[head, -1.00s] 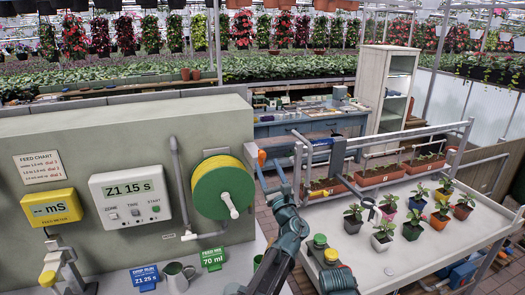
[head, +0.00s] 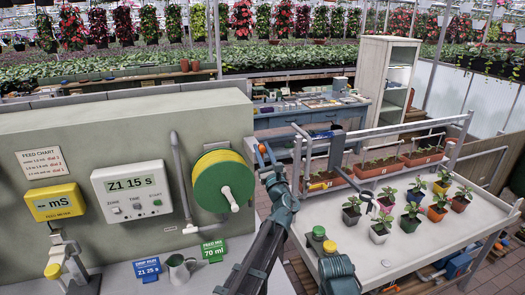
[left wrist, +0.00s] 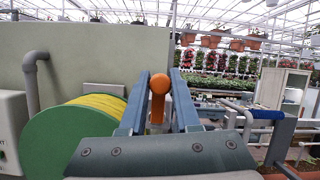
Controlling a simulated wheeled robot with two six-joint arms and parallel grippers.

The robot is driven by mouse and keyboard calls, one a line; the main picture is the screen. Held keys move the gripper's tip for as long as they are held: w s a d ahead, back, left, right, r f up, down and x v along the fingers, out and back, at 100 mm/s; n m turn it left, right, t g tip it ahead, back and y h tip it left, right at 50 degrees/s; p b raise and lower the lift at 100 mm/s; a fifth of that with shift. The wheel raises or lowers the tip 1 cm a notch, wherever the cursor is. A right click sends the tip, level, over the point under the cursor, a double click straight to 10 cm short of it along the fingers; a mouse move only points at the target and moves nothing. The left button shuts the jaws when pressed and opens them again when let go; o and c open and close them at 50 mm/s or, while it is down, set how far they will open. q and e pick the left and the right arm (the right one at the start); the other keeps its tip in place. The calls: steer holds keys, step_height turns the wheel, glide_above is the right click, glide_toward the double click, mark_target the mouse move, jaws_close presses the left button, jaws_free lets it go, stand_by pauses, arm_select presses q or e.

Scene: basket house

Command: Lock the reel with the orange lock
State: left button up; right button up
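The reel (head: 222,184) has a green face, a yellow wound hose and a white handle, and is on the right end of the grey wall. The wrist view shows its side at the left (left wrist: 65,135). The orange lock (head: 262,148) is a small round knob beside the reel's right side. In the wrist view the knob (left wrist: 159,84) sits on an orange stem. My left gripper (head: 266,158) is open, its blue fingers (left wrist: 160,105) either side of the knob and stem. Whether they touch it is unclear.
A timer box (head: 132,190) and a yellow feed meter (head: 54,202) are on the wall, left of the reel. A jug (head: 179,270) and blue and green signs stand below. A white table (head: 440,245) with potted plants is at the right.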

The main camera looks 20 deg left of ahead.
arm_select(q)
jaws_close()
steer(key=shift+a+n, duration=0.1)
steer(key=shift+n, duration=0.3)
steer(key=a+n+g+y, duration=0.1)
steer(key=n, duration=0.3)
steer(key=s+f+n+g+y, duration=0.1)
steer(key=n+g, duration=0.1)
steer(key=n, duration=0.2)
steer(key=s+a+n+g+y+p, duration=0.1)
steer(key=n+g, duration=0.1)
steer(key=n, duration=0.1)
steer(key=shift+a+f+n+y, duration=0.15)
steer(key=shift+a+n+y, duration=0.15)
steer(key=shift+a+n, duration=0.1)
steer(key=shift+s+a+f+n+g+h+p, duration=0.3)
steer(key=shift+f+n+g, duration=0.35)
steer(key=shift+n, duration=1)
steer(key=shift+a+f+n+g+h+p, duration=0.1)
steer(key=shift+f+n+g+p, duration=0.4)
steer(key=shift+n, duration=1.1)
steer(key=shift+s+a+f+n+g+h+p, duration=0.2)
steer(key=shift+f+n+g, duration=0.5)
steer(key=shift+n, duration=0.95)
steer(key=shift+f, duration=0.1)
